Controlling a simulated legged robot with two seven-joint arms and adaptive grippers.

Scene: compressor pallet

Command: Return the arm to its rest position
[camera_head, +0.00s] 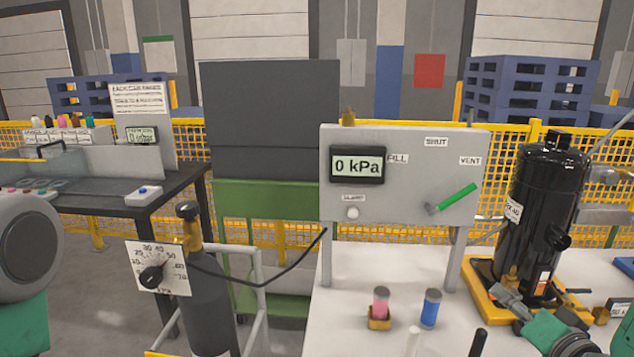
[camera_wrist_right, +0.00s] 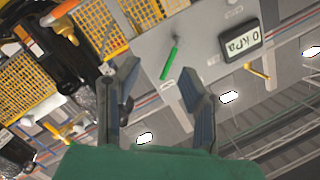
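My right gripper (camera_head: 506,293) is at the lower right in the head view, in front of the black compressor (camera_head: 543,215) on its yellow base. In the right wrist view the two fingers of my right gripper (camera_wrist_right: 156,75) stand apart with nothing between them. The grey panel (camera_head: 400,195) stands beyond them; its green lever (camera_head: 455,199) slants up toward the VENT label, and it also shows in the wrist view (camera_wrist_right: 168,64). The panel's display (camera_head: 357,166) reads 0 kPa. My left arm shows only in part at the left edge; its gripper is out of view.
The white table (camera_head: 345,325) carries a pink vial (camera_head: 380,302) in a yellow holder and a blue vial (camera_head: 431,308). A gas cylinder (camera_head: 207,305) with a dial (camera_head: 153,275) stands left of it. A dark workbench (camera_head: 90,197) and yellow fence lie behind.

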